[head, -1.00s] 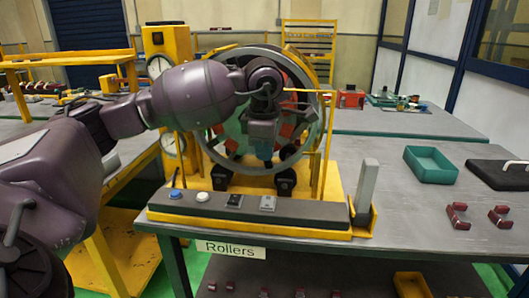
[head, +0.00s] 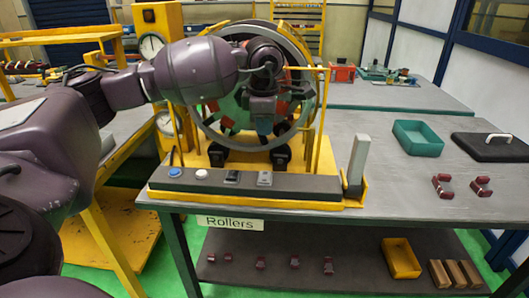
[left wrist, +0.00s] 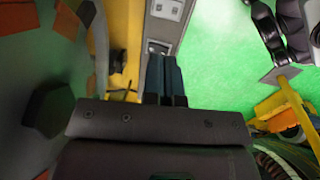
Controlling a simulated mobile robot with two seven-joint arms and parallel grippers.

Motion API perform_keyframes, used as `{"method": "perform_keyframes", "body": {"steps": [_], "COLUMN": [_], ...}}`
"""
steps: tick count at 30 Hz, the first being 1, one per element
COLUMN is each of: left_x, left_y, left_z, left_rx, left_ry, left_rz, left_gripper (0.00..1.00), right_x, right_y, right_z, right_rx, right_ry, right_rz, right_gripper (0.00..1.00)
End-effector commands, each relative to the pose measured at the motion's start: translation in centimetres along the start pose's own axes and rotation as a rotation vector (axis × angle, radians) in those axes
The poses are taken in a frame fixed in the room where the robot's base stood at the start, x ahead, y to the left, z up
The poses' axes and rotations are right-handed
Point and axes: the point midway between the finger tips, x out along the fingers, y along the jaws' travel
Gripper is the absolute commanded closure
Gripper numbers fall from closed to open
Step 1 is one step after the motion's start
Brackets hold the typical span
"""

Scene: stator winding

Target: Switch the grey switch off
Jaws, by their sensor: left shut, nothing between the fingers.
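The grey switch (head: 265,179) is on the sloping dark control panel at the front of the yellow roller machine, right of a black switch (head: 232,177). My left gripper (head: 264,128) is shut and empty, above and behind the grey switch, in front of the machine's big ring. In the left wrist view its blue fingers (left wrist: 165,75) are together, pointing toward the panel strip. A light switch plate (left wrist: 167,9) shows there at the top, with a small dark control (left wrist: 158,47) near the fingertips. I cannot tell the switch's position. My right gripper is not in view.
A blue button (head: 175,172) and a white button (head: 201,174) are on the panel's left. An upright grey plate (head: 357,160) stands at its right end. A teal tray (head: 417,139) and a black lidded item (head: 490,147) lie farther right. The ring (head: 205,128) is close behind my gripper.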

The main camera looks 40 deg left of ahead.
Motion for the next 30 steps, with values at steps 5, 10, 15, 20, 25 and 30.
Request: {"method": "perform_keyframes", "body": {"steps": [5,10,15,20,25,30], "left_x": [2.4,5.5,8.5,11.0,12.8,13.6], "left_y": [-0.1,-0.1,-0.1,-0.1,-0.1,0.0], "left_z": [0.0,0.0,-0.1,0.0,0.0,0.0], "left_rx": [0.0,0.0,-0.001,0.0,0.0,0.0], "left_ry": [0.003,0.003,0.004,0.003,0.002,0.001], "left_rz": [-0.006,-0.006,-0.006,-0.006,-0.004,-0.001], "left_gripper": [1.0,1.0,1.0,1.0,1.0,1.0], "right_x": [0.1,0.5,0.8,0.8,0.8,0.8], "right_y": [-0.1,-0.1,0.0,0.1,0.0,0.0], "right_z": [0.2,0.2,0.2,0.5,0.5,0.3], "right_rx": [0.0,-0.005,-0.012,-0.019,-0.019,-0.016], "right_ry": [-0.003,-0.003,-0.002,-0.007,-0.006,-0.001], "right_rz": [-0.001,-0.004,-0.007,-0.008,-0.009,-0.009], "right_gripper": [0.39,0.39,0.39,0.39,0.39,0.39]}}
